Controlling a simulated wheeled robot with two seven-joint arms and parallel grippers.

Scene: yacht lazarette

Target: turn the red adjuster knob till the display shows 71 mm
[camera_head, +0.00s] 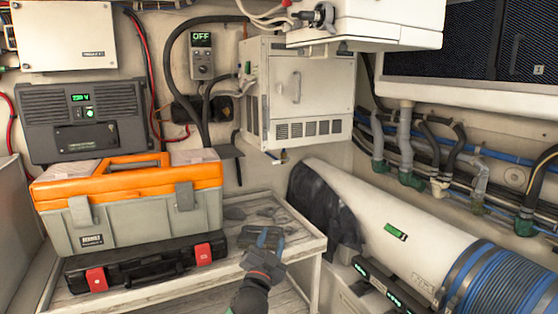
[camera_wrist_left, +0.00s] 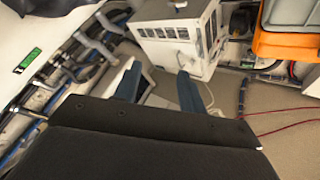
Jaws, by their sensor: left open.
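I cannot clearly make out the red adjuster knob. A small red part (camera_head: 286,3) shows at the top edge of the head view, beside a dark round fitting (camera_head: 322,15) on a white unit; I cannot tell whether it is the knob. No display readably shows millimetres. A wall controller display (camera_head: 201,39) reads OFF. My left gripper (camera_head: 262,238) is over the front right of the bench, low in the head view. In the left wrist view its two blue-grey fingers (camera_wrist_left: 158,88) are apart with nothing between them. My right gripper is not in view.
An orange-lidded toolbox (camera_head: 130,205) stands on a black case (camera_head: 145,262) on the bench (camera_head: 300,232). A grey power unit (camera_head: 85,122) is behind it. A white cabinet (camera_head: 297,95) hangs on the wall. A big white cylinder (camera_head: 370,220) lies at right, below hoses.

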